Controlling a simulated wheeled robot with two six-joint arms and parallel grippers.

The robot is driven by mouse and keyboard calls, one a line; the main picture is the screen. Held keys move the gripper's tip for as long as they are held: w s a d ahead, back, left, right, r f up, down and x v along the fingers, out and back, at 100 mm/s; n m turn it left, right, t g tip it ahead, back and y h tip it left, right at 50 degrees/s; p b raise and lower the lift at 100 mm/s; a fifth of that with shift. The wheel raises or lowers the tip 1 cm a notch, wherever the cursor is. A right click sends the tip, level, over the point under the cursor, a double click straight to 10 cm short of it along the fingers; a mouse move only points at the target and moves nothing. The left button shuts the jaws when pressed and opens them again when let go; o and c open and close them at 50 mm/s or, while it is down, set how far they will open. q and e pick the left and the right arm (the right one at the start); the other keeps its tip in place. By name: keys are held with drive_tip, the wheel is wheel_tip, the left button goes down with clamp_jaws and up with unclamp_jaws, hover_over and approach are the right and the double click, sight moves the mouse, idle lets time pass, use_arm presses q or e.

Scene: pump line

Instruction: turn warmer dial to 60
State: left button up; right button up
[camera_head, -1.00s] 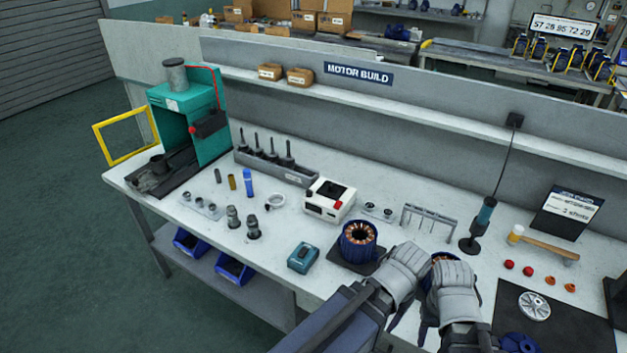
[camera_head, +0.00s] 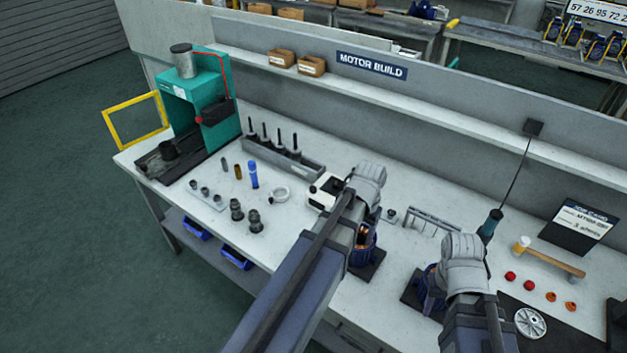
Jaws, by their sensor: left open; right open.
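A white box with a dark top, which looks like the warmer (camera_head: 322,189), stands on the bench near the middle. Its right part is hidden behind my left gripper, and I cannot read a dial on it. My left gripper (camera_head: 368,182) is over the right side of the box, open, with its fingertips hard to make out; I cannot tell if it touches. My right gripper (camera_head: 463,255) is open above the bench at the right, beside a blue motor housing (camera_head: 430,290) that it partly covers.
A blue housing with copper windings (camera_head: 367,244) stands just below my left gripper, partly covered by my arm. A rack of dark pegs (camera_head: 285,157) is left of the warmer. A screwdriver-like tool (camera_head: 490,224) hangs on a cord at right. Small metal parts (camera_head: 237,210) stand at left.

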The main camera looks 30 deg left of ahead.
use_arm(q)
drive_tip(key=w+a+r, duration=0.1)
drive_tip(key=w+a, duration=1.1)
drive_tip(key=a, duration=0.2)
drive_tip(key=m, duration=0.1)
hover_over(313, 187)
drive_tip(key=shift+r+p, duration=0.15)
drive_tip(key=shift+p, duration=0.25)
drive_tip(key=shift+s, duration=0.1)
drive_tip(key=shift+f, duration=0.2)
wheel_tip(313, 187, down, 8)
drive_tip(key=b, duration=0.8)
drive_tip(key=shift+r, duration=0.2)
drive_tip(key=shift+r, duration=0.1)
clamp_jaws()
